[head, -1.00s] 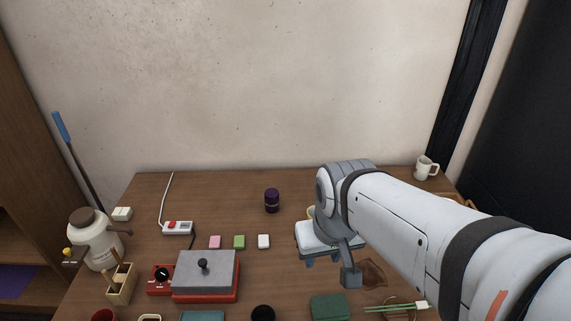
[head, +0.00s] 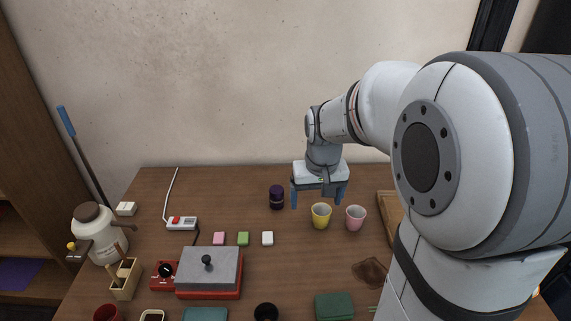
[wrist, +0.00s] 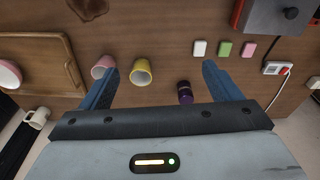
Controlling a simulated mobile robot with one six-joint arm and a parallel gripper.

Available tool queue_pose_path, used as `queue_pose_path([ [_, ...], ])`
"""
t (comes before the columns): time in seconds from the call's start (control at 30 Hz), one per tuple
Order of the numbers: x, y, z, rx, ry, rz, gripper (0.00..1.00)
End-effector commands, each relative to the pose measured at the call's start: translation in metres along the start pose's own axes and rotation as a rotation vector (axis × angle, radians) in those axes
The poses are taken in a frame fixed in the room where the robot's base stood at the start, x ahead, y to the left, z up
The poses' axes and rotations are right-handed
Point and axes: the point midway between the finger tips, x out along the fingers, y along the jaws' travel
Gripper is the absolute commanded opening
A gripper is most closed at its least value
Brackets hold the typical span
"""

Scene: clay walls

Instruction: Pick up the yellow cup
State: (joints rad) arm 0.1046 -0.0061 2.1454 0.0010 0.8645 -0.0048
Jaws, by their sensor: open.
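The yellow cup (head: 321,216) stands upright on the wooden table, just left of a pink cup (head: 356,218). In the wrist view the yellow cup (wrist: 141,72) shows its open mouth between my two blue fingers, nearer the left one. My gripper (head: 319,200) is open and empty, pointing down above the table behind the yellow cup. In the wrist view its fingers (wrist: 158,72) are wide apart. The pink cup (wrist: 103,67) lies beside the left fingertip in that view. I cannot tell the exact height of the fingertips over the table.
A dark purple jar (head: 276,197) stands left of my gripper. Pink, green and white blocks (head: 243,239) lie in a row at the left front. A wooden tray (head: 388,206) is right of the cups, partly behind my arm. A brown patch (head: 369,271) lies in front.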

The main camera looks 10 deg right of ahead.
Motion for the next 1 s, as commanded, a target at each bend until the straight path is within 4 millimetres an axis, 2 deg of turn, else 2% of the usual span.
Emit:
queue_pose_path([
  [0.03,0.016,0.005,-0.019,0.016,-0.02,0.002,0.84],
  [0.2,0.068,0.026,-0.077,0.066,-0.06,0.007,0.84],
  [0.3,0.105,0.04,-0.105,0.094,-0.085,0.008,0.84],
  [0.43,0.15,0.057,-0.132,0.125,-0.11,0.01,0.84],
  [0.6,0.192,0.072,-0.149,0.152,-0.13,0.011,0.84],
  [0.77,0.21,0.077,-0.154,0.161,-0.138,0.011,0.84],
  [1.0,0.236,0.076,-0.15,0.161,-0.14,0.011,0.84],
])
